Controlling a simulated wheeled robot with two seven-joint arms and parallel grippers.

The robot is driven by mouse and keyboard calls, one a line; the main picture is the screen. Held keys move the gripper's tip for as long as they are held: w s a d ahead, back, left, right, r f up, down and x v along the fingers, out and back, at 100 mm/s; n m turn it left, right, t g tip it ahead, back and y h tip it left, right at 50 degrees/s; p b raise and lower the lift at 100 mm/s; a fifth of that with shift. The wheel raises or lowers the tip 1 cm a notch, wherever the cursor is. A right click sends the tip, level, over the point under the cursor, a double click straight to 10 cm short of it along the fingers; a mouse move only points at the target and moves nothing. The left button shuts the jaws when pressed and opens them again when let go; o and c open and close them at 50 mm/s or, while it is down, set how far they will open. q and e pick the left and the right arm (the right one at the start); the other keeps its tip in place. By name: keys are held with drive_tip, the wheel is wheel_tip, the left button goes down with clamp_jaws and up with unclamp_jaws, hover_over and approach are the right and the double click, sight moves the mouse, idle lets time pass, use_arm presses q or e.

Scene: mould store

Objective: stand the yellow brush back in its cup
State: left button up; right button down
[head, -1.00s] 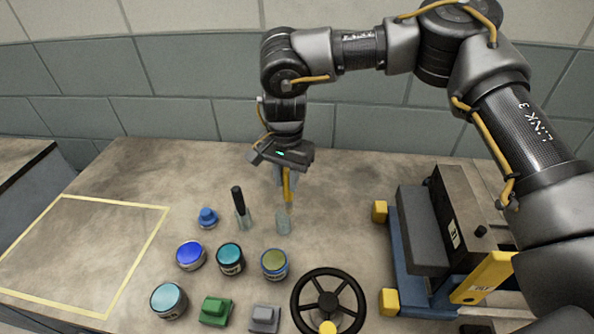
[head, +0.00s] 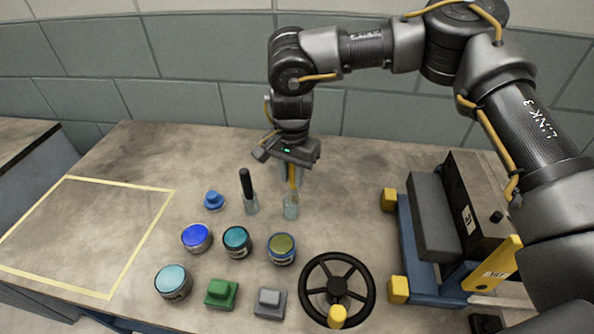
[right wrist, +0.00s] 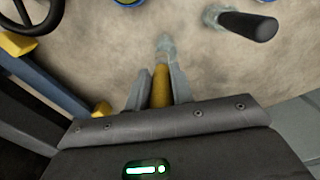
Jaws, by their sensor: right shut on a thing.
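The yellow brush (head: 292,180) is upright, gripped from above by my right gripper (head: 291,170), which is shut on it. Its lower end overlaps the mouth of a small clear cup (head: 290,210) standing on the bench; I cannot tell how deep it sits inside. In the right wrist view, the brush (right wrist: 160,85) shows between the two fingers, with the clear cup (right wrist: 166,46) just beyond its tip. My left gripper is not in view.
A black-handled brush (head: 246,184) stands in another clear cup close to the left. Several paint jars, a blue knob (head: 214,200), green and grey blocks and a black handwheel (head: 337,290) lie nearer. A blue-framed machine (head: 415,240) stands right. The taped area (head: 160,215) at left is empty.

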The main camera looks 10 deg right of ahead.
drive_tip(key=c, duration=1.1)
unclamp_jaws()
drive_tip(key=shift+w+a+f, duration=0.1)
drive_tip(key=shift+f, duration=0.35)
drive_tip(key=shift+w+a+f, duration=0.1)
drive_tip(key=shift+f, duration=0.35)
drive_tip(key=shift+c, duration=0.2)
drive_tip(key=shift+s+d, duration=0.1)
drive_tip(key=r, duration=0.7)
drive_tip(key=d+r, duration=0.1)
drive_tip(key=r, duration=0.3)
drive_tip(key=shift+r, duration=0.15)
